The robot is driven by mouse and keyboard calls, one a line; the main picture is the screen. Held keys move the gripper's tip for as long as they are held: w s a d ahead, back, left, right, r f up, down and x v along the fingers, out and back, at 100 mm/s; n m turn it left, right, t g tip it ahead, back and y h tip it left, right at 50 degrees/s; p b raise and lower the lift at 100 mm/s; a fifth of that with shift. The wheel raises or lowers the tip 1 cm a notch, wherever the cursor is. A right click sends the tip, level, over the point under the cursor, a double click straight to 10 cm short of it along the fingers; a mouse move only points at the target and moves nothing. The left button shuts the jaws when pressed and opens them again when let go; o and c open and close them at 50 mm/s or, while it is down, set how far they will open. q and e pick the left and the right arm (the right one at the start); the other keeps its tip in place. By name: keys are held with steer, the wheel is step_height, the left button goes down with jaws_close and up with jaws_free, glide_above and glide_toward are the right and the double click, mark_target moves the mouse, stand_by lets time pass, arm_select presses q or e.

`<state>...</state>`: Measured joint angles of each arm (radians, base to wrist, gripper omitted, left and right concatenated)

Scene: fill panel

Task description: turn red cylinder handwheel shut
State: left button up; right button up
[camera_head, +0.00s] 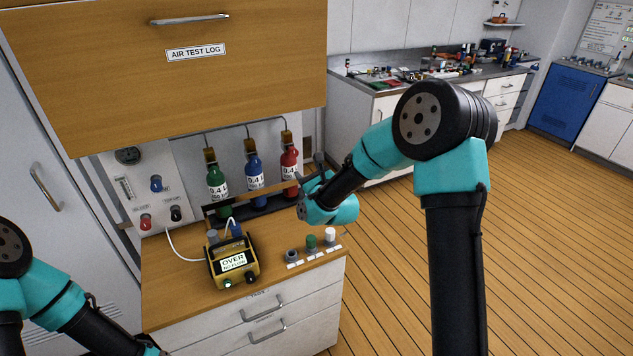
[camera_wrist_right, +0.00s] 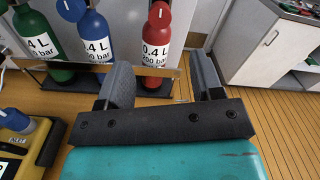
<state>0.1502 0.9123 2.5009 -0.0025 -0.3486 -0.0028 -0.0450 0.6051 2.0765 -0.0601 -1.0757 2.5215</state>
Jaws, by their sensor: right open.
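I cannot make out the handwheel in the head view. My right gripper (camera_head: 309,186) is just in front of and right of the red cylinder, lower than its top. In the wrist view its open fingers (camera_wrist_right: 160,75) have nothing between them. My left gripper is out of view; only part of its arm shows.
A green cylinder (camera_head: 217,185) and a blue cylinder (camera_head: 255,175) stand left of the red one. A yellow meter reading OVER (camera_head: 232,264) and several small knobs (camera_head: 311,241) are on the counter (camera_head: 180,300). A wooden cabinet (camera_head: 170,90) overhangs the cylinders.

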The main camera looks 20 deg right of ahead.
steer(key=s, duration=0.5)
steer(key=shift+d, duration=0.25)
